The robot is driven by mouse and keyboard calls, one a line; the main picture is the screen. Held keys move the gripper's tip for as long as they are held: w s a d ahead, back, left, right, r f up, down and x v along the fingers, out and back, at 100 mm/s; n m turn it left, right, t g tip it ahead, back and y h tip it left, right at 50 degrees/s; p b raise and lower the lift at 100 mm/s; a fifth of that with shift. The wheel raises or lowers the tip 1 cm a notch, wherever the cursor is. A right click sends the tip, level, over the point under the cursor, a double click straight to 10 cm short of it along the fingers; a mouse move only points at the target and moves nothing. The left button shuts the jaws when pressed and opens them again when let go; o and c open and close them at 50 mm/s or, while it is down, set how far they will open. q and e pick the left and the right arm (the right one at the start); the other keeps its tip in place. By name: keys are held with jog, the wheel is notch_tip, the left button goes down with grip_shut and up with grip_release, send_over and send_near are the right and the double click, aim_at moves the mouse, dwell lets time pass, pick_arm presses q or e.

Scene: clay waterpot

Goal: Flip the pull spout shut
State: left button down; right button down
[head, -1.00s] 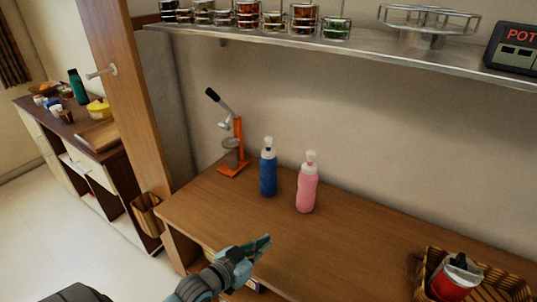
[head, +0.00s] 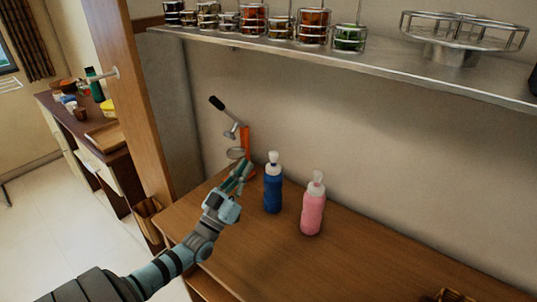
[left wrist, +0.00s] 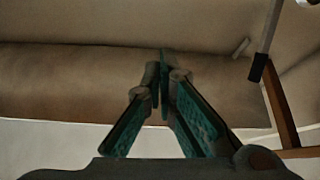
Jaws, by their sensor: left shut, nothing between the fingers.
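Two squeeze bottles with white pull spouts stand upright on the wooden counter (head: 270,265). The blue bottle (head: 272,192) is on the left and the pink bottle (head: 312,212) on the right. The blue one's white spout (head: 273,158) and the pink one's white spout (head: 317,177) both point up; I cannot tell whether either is open or shut. My left gripper (head: 244,166) is just left of the blue bottle, near its upper part, and looks shut and empty. It also shows shut in the left wrist view (left wrist: 164,55). My right gripper is not in view.
An orange lever press (head: 245,145) stands behind my left gripper. A metal shelf (head: 360,60) with several jars (head: 312,26) and a wire rack (head: 465,35) hangs above. A wooden post (head: 130,110) rises at left. The counter's front middle is clear.

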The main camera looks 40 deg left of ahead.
pick_arm(q)
notch_tip(320, 180, up, 4)
send_over(273, 157)
jog(key=s, duration=0.3)
jog(key=shift+w+a+f+b, duration=0.15)
jog(key=shift+f+b, duration=0.15)
jog(key=shift+f, duration=0.3)
jog(key=shift+w+f+b, duration=0.2)
jog(key=shift+f+b, duration=0.15)
jog(key=shift+f, duration=0.3)
jog(key=shift+w+a+f+b, duration=0.15)
jog(key=shift+f+b, duration=0.15)
jog(key=shift+f, duration=0.3)
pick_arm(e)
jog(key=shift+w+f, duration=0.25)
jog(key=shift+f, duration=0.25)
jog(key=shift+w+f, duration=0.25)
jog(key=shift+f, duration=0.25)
pick_arm(q)
jog(key=shift+d, duration=0.1)
